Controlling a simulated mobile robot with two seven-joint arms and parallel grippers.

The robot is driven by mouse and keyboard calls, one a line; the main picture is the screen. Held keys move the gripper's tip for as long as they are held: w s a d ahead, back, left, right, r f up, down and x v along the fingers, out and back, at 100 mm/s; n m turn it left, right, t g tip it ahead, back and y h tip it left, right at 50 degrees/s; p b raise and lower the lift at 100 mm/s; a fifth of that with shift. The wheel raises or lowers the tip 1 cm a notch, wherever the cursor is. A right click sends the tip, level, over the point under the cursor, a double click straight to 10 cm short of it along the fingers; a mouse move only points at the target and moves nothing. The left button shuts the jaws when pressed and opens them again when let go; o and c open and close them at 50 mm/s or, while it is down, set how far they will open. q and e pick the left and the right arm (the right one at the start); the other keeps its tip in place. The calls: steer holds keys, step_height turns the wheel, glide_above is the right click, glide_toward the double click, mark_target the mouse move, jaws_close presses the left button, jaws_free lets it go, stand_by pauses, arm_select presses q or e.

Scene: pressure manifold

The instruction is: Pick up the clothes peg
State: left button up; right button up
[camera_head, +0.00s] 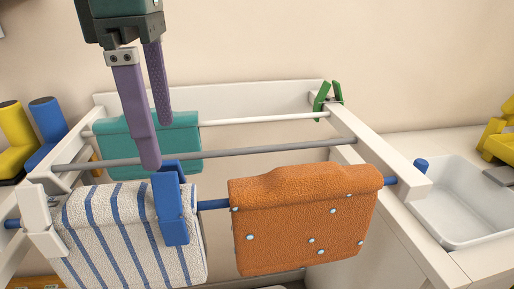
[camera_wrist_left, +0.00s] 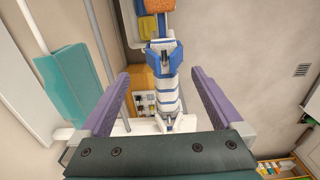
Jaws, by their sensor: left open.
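A blue clothes peg (camera_head: 172,208) sits upright on the right edge of a blue-and-white striped towel (camera_head: 110,235) on the front blue rail. It also shows in the left wrist view (camera_wrist_left: 159,58), ahead of and between the fingers. A white peg (camera_head: 40,222) clips the towel's left end. A green peg (camera_head: 323,97) sits at the right end of the back white rail. My left gripper (camera_head: 156,143), with purple fingers, is open and empty. In the head view it hangs just above and left of the blue peg. My right gripper is out of view.
An orange cloth (camera_head: 305,220) hangs to the right on the blue rail, and a teal cloth (camera_head: 180,145) hangs on the back rail. A grey rail (camera_head: 270,151) runs between. A white basin (camera_head: 455,200) stands at right; yellow (camera_head: 15,125) and blue (camera_head: 45,120) cylinders stand at left.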

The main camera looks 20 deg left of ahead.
arm_select(q)
steer(key=f, duration=0.3)
steer(key=shift+s+d+f, duration=0.15)
steer(key=shift+s+f, duration=0.1)
steer(key=shift+f, duration=0.15)
step_height(320, 180, down, 6)
steer(key=shift+s+r+p, duration=0.1)
steer(key=shift+r+p, duration=0.05)
steer(key=shift+p, duration=0.55)
steer(key=c, duration=1.1)
steer(key=shift+o, duration=0.2)
steer(key=shift+r, duration=0.2)
step_height(320, 180, up, 14)
step_height(320, 180, up, 6)
steer(key=p, duration=0.1)
glide_above(171, 189)
steer(key=a, duration=0.1)
steer(key=shift+w+a+f, duration=0.1)
steer(key=shift+w, duration=0.35)
